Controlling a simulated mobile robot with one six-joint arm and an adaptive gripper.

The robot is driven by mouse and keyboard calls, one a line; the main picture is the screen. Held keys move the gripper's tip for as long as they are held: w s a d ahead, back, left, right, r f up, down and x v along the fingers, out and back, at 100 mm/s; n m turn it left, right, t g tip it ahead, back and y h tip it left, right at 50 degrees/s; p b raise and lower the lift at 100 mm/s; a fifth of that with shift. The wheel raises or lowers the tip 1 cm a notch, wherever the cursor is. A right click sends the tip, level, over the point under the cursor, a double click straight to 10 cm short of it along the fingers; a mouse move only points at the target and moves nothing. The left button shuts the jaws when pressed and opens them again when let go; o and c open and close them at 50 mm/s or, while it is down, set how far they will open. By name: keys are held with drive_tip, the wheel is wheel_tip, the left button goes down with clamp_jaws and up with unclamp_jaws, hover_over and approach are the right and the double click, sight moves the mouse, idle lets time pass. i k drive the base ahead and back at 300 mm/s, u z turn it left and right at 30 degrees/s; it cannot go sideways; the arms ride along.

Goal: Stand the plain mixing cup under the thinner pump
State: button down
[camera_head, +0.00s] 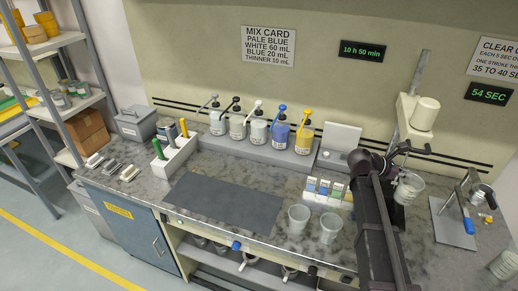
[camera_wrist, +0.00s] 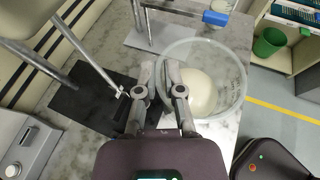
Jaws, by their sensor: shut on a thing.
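My gripper (camera_wrist: 160,72) is shut on the rim of a clear cup (camera_head: 409,187) at the right of the head view, above the counter. In the wrist view this cup (camera_wrist: 238,82) extends to the right of the fingers, and a cream round shape shows within its outline; I cannot tell whether that is inside it. Two other clear cups, (camera_head: 298,219) and (camera_head: 330,227), stand on the counter left of my arm. Several pump bottles stand in a row on a grey rack (camera_head: 249,151) at the back; their labels are too small to read, so I cannot tell the thinner pump.
A mixer stand with a cream head (camera_head: 424,114) rises behind my gripper, and its black base (camera_wrist: 92,102) shows in the wrist view. A blue-handled press (camera_head: 468,226) stands to the right. A scale (camera_head: 337,146) stands beside the pump rack. The dark mat (camera_head: 226,203) is clear.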

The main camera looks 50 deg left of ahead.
sight(204, 158)
drive_tip(key=k, duration=1.3)
drive_tip(key=u, duration=0.6)
drive_tip(key=i, duration=1)
drive_tip(key=u, duration=0.8)
drive_tip(key=i, duration=0.9)
drive_tip(key=u, duration=0.15)
